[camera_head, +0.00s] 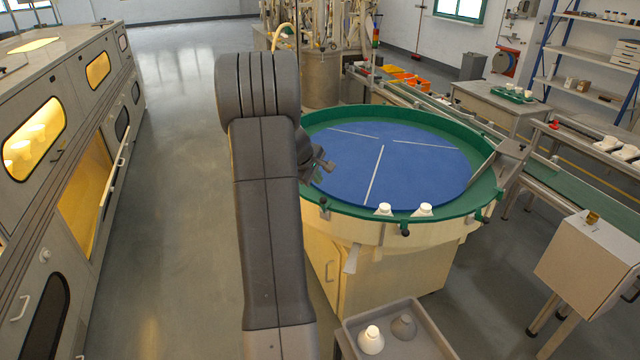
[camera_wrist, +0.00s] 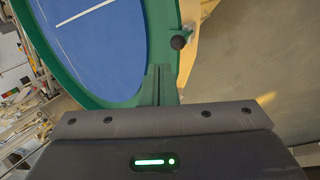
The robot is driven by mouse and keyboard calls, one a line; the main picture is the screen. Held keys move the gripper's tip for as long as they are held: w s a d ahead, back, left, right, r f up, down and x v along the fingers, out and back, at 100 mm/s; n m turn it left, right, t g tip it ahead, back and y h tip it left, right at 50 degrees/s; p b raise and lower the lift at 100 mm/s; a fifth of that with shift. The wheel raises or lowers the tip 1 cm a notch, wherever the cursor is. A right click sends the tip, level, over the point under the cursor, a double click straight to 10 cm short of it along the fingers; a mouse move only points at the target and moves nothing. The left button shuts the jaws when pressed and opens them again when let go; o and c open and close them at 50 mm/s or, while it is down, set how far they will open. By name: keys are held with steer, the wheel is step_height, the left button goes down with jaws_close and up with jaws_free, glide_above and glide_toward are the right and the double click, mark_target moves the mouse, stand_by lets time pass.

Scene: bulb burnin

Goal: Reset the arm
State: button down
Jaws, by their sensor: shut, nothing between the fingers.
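My arm rises up the middle of the head view and bends over at the top. My gripper (camera_head: 322,168) shows just right of the arm, beside the left rim of a round table, and is partly hidden by the arm. In the wrist view my gripper (camera_wrist: 158,85) has its fingers together with nothing between them. The round table has a blue top (camera_head: 400,160) and a green rim (camera_head: 455,212). The wrist view shows the blue top (camera_wrist: 100,40) and the rim close behind the fingers.
Two white pieces (camera_head: 384,209) (camera_head: 425,209) sit on the near rim. A grey tray (camera_head: 430,335) in front holds a white bulb-like piece (camera_head: 371,340) and a grey one (camera_head: 404,327). Cabinets with lit windows (camera_head: 98,70) line the left. A conveyor (camera_head: 590,185) runs at right. The left floor is clear.

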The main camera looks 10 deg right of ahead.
steer(key=shift+s+r, duration=0.1)
steer(key=shift+r, duration=0.1)
steer(key=shift+f, duration=0.15)
steer(key=x, duration=0.6)
steer(key=shift+s+f+b, duration=0.1)
steer(key=shift+f+b, duration=0.15)
steer(key=shift+b, duration=0.15)
steer(key=s+f+t+h+b, duration=0.1)
steer(key=b, duration=0.4)
steer(key=s+f+t+h+b, duration=0.1)
steer(key=h+b, duration=0.1)
steer(key=b, duration=0.4)
steer(key=shift+s+a+f+h+b, duration=0.15)
steer(key=shift+s+f+h+b, duration=0.1)
steer(key=shift+s+h+b, duration=0.05)
steer(key=t+h+b, duration=0.1)
steer(key=t+b, duration=0.2)
steer(key=b, duration=0.6)
glide_toward(323, 198)
steer(key=s+a, duration=0.1)
steer(key=s, duration=0.1)
steer(key=s+a, duration=0.2)
steer(key=shift+a+f, duration=0.25)
steer(key=shift+f, duration=0.15)
